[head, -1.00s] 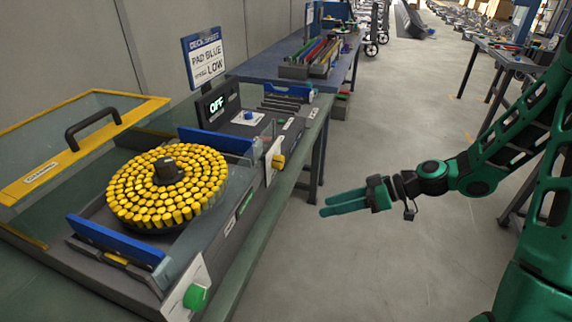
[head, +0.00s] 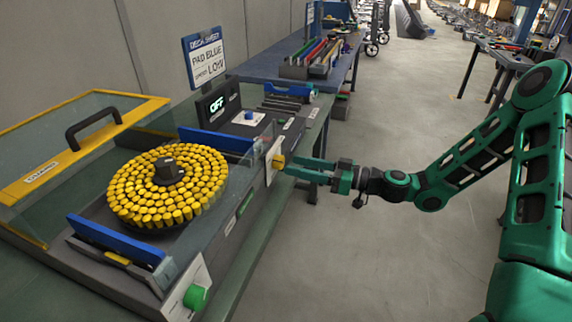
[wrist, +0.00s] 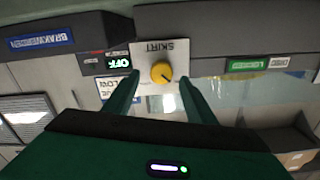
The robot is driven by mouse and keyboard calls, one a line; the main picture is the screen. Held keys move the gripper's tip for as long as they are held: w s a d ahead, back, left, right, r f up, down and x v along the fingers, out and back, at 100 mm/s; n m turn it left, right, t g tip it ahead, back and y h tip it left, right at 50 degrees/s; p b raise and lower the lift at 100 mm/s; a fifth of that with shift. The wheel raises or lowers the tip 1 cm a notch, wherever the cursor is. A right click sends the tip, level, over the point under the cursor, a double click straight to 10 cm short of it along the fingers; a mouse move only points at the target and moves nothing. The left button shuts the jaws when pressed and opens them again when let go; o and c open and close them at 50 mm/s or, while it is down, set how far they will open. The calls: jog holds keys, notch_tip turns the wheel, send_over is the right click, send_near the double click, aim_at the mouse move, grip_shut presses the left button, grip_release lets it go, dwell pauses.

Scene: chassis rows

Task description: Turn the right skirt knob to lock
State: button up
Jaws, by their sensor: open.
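A yellow knob (head: 279,161) sits on a pale plate on the front side of the machine, at its far end. In the wrist view the yellow knob (wrist: 162,72) is on a white plate marked SKIRT (wrist: 160,50), with a dark pointer line towards the lower right. My gripper (head: 291,166) is open, its green fingers reaching towards the knob. In the wrist view the fingers stand apart, with the knob between and just ahead of their tips; contact cannot be told. A green knob (head: 195,297) sits on a similar plate at the near end.
The machine carries a round disc of yellow pieces (head: 150,205), blue bars and a raised yellow-framed clear lid (head: 40,180). A small display (head: 216,105) reads OFF. A green label (wrist: 247,65) reads LOCKED.

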aim_at(283, 163)
jog(key=shift+x, duration=2)
